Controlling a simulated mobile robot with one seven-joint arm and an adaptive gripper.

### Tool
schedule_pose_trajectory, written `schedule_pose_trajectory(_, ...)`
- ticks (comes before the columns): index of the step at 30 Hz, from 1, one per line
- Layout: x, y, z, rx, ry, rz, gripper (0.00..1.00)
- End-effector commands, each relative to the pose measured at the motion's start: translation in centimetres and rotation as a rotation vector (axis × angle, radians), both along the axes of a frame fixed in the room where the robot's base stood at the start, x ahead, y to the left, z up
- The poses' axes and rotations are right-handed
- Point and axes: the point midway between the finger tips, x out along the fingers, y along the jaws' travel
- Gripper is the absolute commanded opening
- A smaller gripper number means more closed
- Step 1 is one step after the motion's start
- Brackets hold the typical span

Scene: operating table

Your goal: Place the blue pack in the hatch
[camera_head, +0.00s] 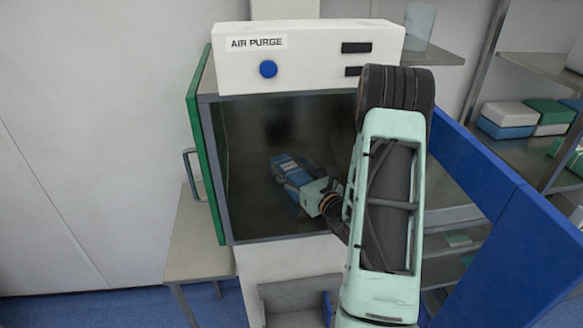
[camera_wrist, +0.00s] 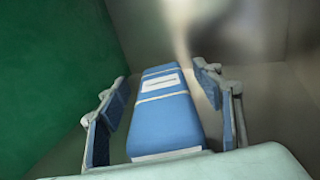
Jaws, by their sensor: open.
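The blue pack (camera_wrist: 166,122), with a white label and pale bands, lies inside the hatch between my gripper's fingers in the wrist view. It also shows in the head view (camera_head: 288,166), partly hidden by my gripper. My gripper (camera_wrist: 161,88) is open, with one finger on each side of the pack and a visible gap on both sides. In the head view my gripper (camera_head: 297,182) reaches into the hatch (camera_head: 245,132), a dark metal chamber. The pack appears to rest on the chamber floor, though its underside is hidden.
A green door (camera_head: 203,150) with a handle borders the hatch's left side. A blue door (camera_head: 500,215) stands open at the right, near my arm. The AIR PURGE panel (camera_head: 315,58) with a blue button (camera_head: 268,69) is above. Shelves (camera_head: 510,150) hold packs at far right.

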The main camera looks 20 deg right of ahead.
Motion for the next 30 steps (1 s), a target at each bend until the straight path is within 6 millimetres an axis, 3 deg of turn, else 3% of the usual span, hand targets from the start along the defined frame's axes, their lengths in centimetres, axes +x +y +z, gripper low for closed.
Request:
schedule_pose_trajectory(6, -4.5, -0.6, -0.1, 0.001, 0.002, -0.003, 0.60)
schedule_pose_trajectory(12, -7.0, -0.8, 0.0, 0.000, 0.001, -0.002, 0.60)
schedule_pose_trajectory(30, -7.4, -0.8, 0.1, -0.001, -0.001, 0.002, 0.60)
